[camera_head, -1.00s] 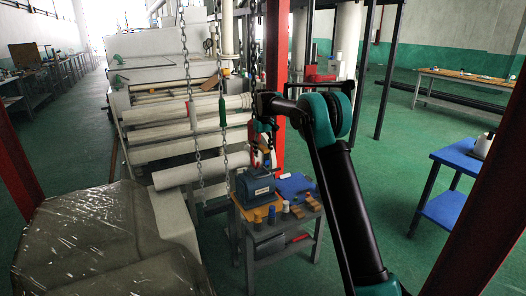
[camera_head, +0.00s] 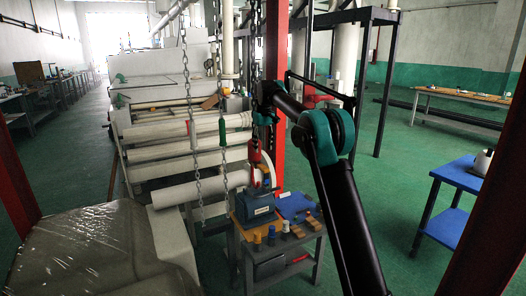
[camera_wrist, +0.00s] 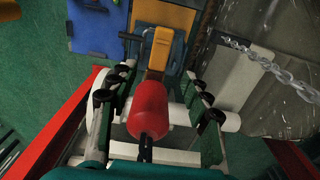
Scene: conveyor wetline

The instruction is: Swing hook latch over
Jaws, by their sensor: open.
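My gripper is open, with a dark green and black finger on each side of the red body. I cannot tell whether either finger touches it. In the head view the red body (camera_head: 254,152) hangs by a chain (camera_head: 252,60), beside the red post. A separate swinging hook latch cannot be made out clearly; it may be the tan-brown part.
Another chain (camera_head: 221,90) with a green piece (camera_head: 222,131) hangs to the left. Below stands a small grey table with a blue-grey box (camera_head: 256,207) and small coloured items. A red post (camera_head: 276,90) stands close by. White rollers lie behind.

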